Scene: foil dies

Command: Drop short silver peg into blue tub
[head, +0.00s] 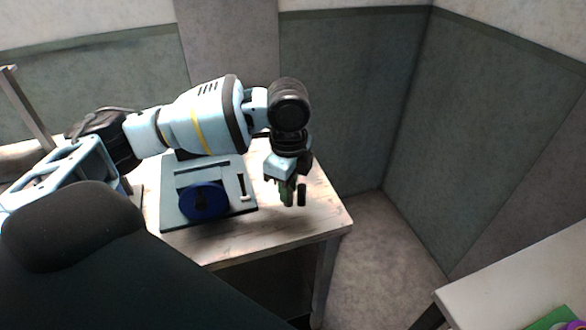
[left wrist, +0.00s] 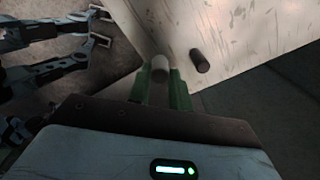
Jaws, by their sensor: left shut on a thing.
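My left gripper (head: 287,190) is over the right part of the wooden table, pointing down, with its green fingers shut. In the left wrist view, a light grey peg (left wrist: 160,68) is between the fingers; it looks like the short silver peg. In the head view the fingers mostly hide it. The round blue thing (head: 203,201), which looks like the blue tub, is on a teal board to the left of the gripper. Its inside cannot be made out. My right gripper does not show.
A dark peg (head: 301,195) stands on the table close right of the gripper; it also shows in the left wrist view (left wrist: 200,61). The teal board (head: 172,207) carries a raised bar and a small pale and black piece (head: 241,186). Another table (head: 520,280) is at lower right.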

